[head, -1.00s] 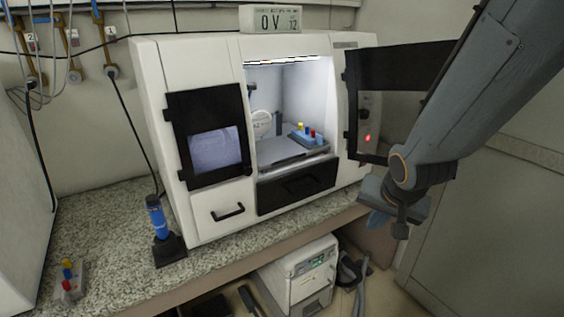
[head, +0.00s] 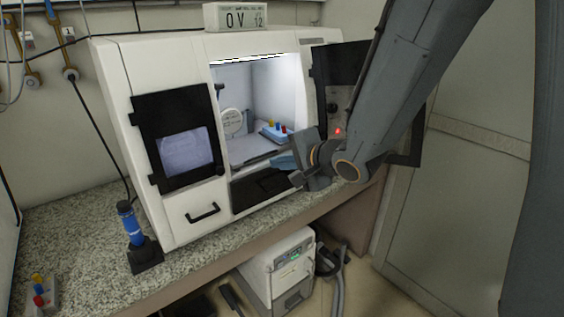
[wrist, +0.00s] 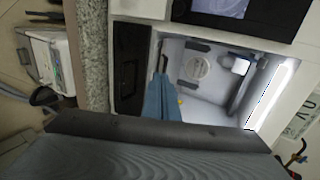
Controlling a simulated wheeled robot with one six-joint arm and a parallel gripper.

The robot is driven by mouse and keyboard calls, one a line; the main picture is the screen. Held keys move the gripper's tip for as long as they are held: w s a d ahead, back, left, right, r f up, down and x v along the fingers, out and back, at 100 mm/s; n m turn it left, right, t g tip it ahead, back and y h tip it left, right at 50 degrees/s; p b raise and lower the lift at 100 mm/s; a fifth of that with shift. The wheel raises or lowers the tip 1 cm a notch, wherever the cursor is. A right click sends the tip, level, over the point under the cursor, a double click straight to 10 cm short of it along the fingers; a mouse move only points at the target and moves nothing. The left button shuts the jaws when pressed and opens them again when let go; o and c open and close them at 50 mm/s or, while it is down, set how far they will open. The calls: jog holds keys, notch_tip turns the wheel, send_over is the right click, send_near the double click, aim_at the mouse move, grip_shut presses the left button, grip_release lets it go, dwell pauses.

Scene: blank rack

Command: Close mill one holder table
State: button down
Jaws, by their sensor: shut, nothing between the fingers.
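The mill (head: 110,90) is a white machine with a lit, open chamber (head: 258,85). Its black-framed door (head: 322,68) is swung open to the right. The grey holder table (head: 245,152) lies at the bottom of the chamber, near the opening, with a blue block with coloured pegs (head: 272,133) at its back right. My gripper (head: 276,162) is at the right front of the opening, over the black front panel (head: 255,190). Its blue fingers are together and empty. In the wrist view, the fingers (wrist: 160,78) point along the chamber's front edge; whether they touch anything I cannot tell.
A blue tool in a black stand (head: 128,222) stands on the speckled counter (head: 75,215) at left. A white unit (head: 275,270) stands below the counter. The open door is close behind my arm.

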jog(key=r+p+x, duration=0.1)
jog(key=x, duration=0.8)
jog(key=shift+w+a+f, duration=0.2)
jog(key=shift+w+a, duration=0.15)
jog(key=shift+w, duration=0.2)
jog(key=shift+w, duration=0.1)
